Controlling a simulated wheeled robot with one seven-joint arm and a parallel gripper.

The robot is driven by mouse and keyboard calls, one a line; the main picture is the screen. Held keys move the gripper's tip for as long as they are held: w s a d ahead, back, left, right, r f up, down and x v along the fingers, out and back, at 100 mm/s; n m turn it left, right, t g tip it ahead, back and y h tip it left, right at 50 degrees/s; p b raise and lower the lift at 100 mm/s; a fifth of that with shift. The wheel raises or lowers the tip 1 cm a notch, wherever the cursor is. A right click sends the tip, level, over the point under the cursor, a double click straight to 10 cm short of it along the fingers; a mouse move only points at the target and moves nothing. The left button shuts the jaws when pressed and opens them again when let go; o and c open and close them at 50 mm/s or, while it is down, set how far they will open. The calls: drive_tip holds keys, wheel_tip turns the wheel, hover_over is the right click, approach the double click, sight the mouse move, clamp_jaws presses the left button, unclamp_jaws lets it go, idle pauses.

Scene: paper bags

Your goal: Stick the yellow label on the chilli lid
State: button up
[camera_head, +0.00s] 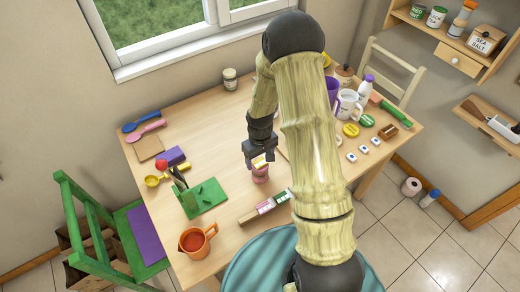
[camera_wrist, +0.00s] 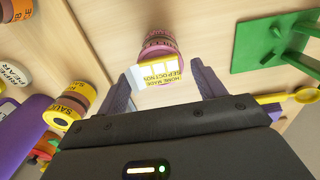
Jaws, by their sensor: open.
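The pink jar also stands on the table in the head view (camera_head: 260,175). My gripper (camera_wrist: 163,74) is open, with one finger on each side of the label. In the head view, my gripper (camera_head: 260,158) is directly above the jar. The label covers part of the jar's top; I cannot tell whether it is fully flat on it. No chilli wording is legible.
A green board (camera_head: 203,198) with a green stand is left of the jar, and an orange mug (camera_head: 196,241) is at the front left. A wooden strip with labels (camera_head: 265,207) lies in front. Several jars, lids and cups crowd the right side.

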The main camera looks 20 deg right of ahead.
wheel_tip(320, 180, up, 17)
drive_tip(key=b, duration=0.1)
drive_tip(key=shift+r, duration=0.15)
idle(0.9)
drive_tip(key=s+r+m+t, duration=0.2)
drive_tip(key=s+m, duration=0.1)
drive_tip(key=s, duration=1.1)
drive_tip(key=shift+s+m+t, duration=0.15)
drive_tip(key=shift+m+t, duration=0.15)
idle(1.0)
